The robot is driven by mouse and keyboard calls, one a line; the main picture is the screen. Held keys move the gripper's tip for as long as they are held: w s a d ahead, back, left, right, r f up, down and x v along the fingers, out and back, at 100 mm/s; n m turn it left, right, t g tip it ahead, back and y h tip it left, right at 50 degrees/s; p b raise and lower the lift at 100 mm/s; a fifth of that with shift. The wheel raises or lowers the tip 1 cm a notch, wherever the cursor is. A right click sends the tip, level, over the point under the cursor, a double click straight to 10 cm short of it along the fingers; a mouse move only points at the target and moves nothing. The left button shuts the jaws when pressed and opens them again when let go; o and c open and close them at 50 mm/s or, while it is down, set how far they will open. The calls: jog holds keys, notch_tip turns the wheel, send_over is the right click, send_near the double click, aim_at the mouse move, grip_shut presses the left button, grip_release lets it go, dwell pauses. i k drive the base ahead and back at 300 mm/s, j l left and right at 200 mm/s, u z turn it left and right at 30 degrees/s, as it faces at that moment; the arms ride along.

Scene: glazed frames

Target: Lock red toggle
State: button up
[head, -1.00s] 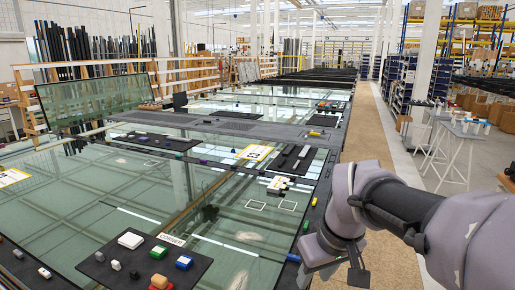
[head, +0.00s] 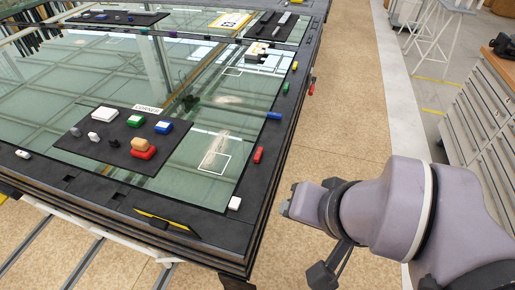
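A small red toggle (head: 259,155) sits on the dark right-hand border of the glazed frame (head: 247,185), near its front corner. A blue toggle (head: 273,115), a green one (head: 286,88) and a yellow one (head: 294,66) sit farther back along the same border. A white block (head: 234,203) sits at the front corner. The end of my arm, with my gripper (head: 322,276), is off the frame to the right, over the floor and apart from the red toggle. The fingers are too unclear to tell open from shut.
A black mat (head: 85,148) on the glass holds several coloured blocks, including a red one (head: 143,152) with a tan one on it. A red piece (head: 312,88) sticks out at the table's outer edge. A drawer cabinet (head: 485,125) stands right. Brown floor between is clear.

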aim_at(258, 156)
jog(key=i+l+u, duration=0.2)
jog(key=u, duration=0.15)
jog(key=i+l+u, duration=0.15)
jog(key=l+u, duration=0.2)
jog(key=i+l+u, duration=0.1)
jog(key=l+u, duration=0.25)
